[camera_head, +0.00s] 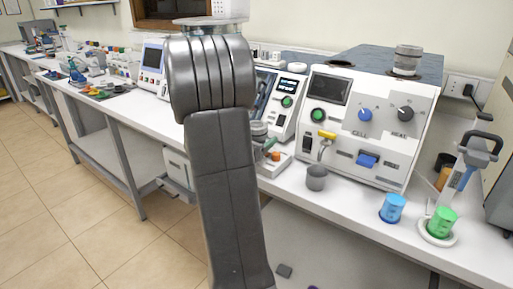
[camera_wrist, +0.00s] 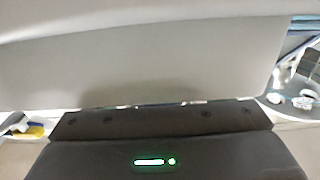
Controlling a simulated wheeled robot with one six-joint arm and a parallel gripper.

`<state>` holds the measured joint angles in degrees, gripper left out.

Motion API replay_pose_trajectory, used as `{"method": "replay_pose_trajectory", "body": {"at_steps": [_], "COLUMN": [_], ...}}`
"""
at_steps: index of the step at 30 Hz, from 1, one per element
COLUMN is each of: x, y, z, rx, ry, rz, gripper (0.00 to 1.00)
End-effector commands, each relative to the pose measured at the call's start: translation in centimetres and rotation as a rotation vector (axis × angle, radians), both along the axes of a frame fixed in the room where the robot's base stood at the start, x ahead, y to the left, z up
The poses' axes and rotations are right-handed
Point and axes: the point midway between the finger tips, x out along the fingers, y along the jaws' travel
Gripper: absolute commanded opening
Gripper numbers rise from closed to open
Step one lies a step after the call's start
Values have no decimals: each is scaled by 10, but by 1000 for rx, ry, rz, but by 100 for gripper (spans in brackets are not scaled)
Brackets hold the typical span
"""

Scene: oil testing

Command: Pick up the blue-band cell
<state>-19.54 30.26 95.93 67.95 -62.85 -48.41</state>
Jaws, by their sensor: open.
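The blue-band cell appears to be the small blue cup (camera_head: 392,208) with a lighter top, standing upright on the white bench at the right in the head view. A green-banded cup (camera_head: 441,222) stands on a white round dish (camera_head: 437,240) to its right. A plain grey cup (camera_head: 316,177) stands to its left. In the wrist view, the dark body of my gripper (camera_wrist: 160,125) with a green light fills the bottom, against a large grey surface. My gripper is open and apart from the blue cup. Its fingertips are not clearly seen, and my arm hides part of the bench.
A white machine (camera_head: 365,125) with knobs stands behind the cups, with a grey lidded jar (camera_head: 407,60) on top. A stand with a dark handle (camera_head: 478,145) rises at the right. The bench front between the grey and blue cups is clear.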

Motion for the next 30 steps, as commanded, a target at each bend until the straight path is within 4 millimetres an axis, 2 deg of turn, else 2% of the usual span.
{"method": "replay_pose_trajectory", "body": {"at_steps": [8,15,17,25,30], "x": [3,3,3,3,2], "y": [-2,-2,-2,-2,-2], "z": [0,0,1,6,33], "rx": [1,0,0,0,2], "ry": [1,0,-2,-4,-8], "rz": [1,1,1,0,0], "gripper": [70,23,14,14,14]}}
